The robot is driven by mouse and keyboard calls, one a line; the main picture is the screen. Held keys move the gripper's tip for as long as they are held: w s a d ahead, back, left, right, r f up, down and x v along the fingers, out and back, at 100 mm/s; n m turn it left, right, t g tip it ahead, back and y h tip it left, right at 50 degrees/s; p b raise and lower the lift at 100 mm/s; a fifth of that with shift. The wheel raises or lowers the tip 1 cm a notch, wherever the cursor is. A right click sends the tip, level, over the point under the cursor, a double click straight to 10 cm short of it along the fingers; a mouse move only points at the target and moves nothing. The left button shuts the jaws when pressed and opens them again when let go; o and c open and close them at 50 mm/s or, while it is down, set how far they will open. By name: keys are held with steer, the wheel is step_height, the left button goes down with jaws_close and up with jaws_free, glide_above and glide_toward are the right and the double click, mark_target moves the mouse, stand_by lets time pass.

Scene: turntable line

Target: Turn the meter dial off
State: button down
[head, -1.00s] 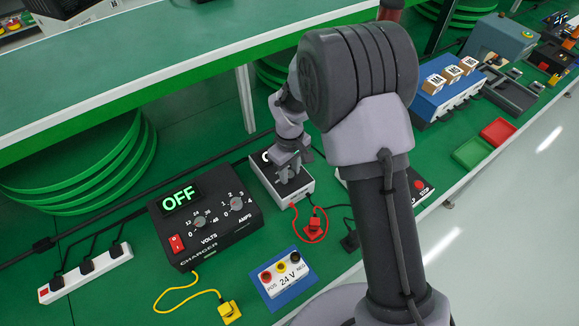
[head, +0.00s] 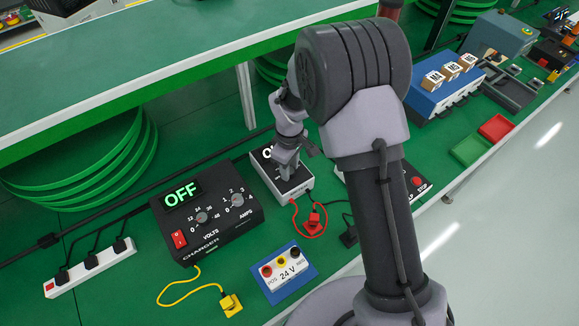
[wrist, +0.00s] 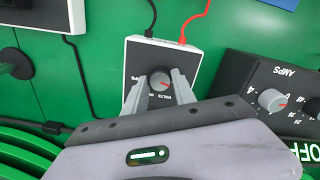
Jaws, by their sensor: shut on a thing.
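The meter (head: 305,185) is a small box with a white casing and a black face on the green bench, left of my arm in the head view. In the wrist view the meter (wrist: 141,57) is at the upper middle. Its round grey dial (wrist: 160,79) has a red pointer mark. My gripper (wrist: 160,82) is shut on the dial, one finger on each side. In the head view my gripper (head: 287,172) is over the meter and hides the dial. Only the start of the meter's lit display shows, a round letter or digit.
A black charger (head: 210,218) reading OFF stands left of the meter, with two knobs and a red switch. A 24 V terminal block (head: 286,268) is in front. Red and black leads run from the meter. A power strip (head: 90,268) lies far left. A shelf overhangs behind.

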steer(key=c, duration=1)
jaws_free()
steer(key=shift+c, duration=0.2)
step_height(320, 180, up, 18)
steer(key=p, duration=0.5)
steer(key=shift+f, duration=0.25)
